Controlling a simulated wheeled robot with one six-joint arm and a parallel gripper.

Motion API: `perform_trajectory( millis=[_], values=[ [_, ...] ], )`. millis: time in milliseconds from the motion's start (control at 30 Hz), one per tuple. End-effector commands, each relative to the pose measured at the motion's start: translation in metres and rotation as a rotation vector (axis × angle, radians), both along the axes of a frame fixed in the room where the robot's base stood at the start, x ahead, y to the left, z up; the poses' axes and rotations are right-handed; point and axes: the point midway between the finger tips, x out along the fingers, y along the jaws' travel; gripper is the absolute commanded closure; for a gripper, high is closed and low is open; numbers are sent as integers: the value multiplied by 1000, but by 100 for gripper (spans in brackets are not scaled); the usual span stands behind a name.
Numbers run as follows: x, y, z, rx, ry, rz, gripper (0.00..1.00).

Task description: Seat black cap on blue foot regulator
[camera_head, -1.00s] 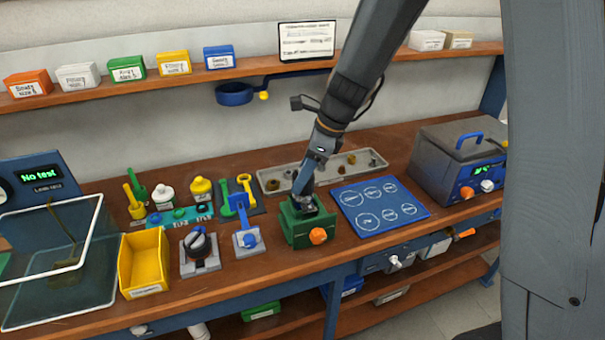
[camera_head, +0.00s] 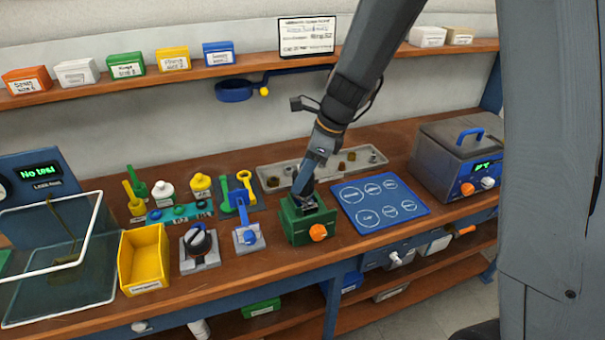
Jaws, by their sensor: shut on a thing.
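My gripper (camera_head: 304,194) points down over a green block-like fixture (camera_head: 298,225) with an orange knob (camera_head: 318,232), near the front edge of the bench. It is shut on a small dark piece (camera_head: 309,203) at the top of the fixture. The piece is mostly hidden by my gripper, and I cannot tell for sure that it is the black cap. I cannot make out the blue foot regulator under it, nor whether the piece is seated or just resting there.
A blue mat (camera_head: 380,203) with white circles lies to the right, a grey parts tray (camera_head: 283,172) behind. To the left are a blue-handled fixture (camera_head: 248,237), a grey stand with a black-topped part (camera_head: 198,243) and a yellow bin (camera_head: 143,258). A grey machine (camera_head: 450,170) stands at right.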

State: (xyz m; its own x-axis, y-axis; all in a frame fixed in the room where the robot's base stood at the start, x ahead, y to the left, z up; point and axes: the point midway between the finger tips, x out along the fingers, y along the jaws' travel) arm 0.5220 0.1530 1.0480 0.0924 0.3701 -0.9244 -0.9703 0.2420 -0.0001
Motion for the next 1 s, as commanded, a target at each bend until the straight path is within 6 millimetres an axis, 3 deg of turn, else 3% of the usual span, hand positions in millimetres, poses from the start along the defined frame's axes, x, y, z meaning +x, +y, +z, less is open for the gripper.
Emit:
perform_trajectory(
  millis=[200,233,367,567,700,1000],
  values=[
    [0,0,0,0,0,0,82],
    [0,0,0,0,0,0,57],
    [0,0,0,0,0,0,36],
    [0,0,0,0,0,0,36],
    [0,0,0,0,0,0,18],
    [0,0,1,0,0,0,18]
  ],
)
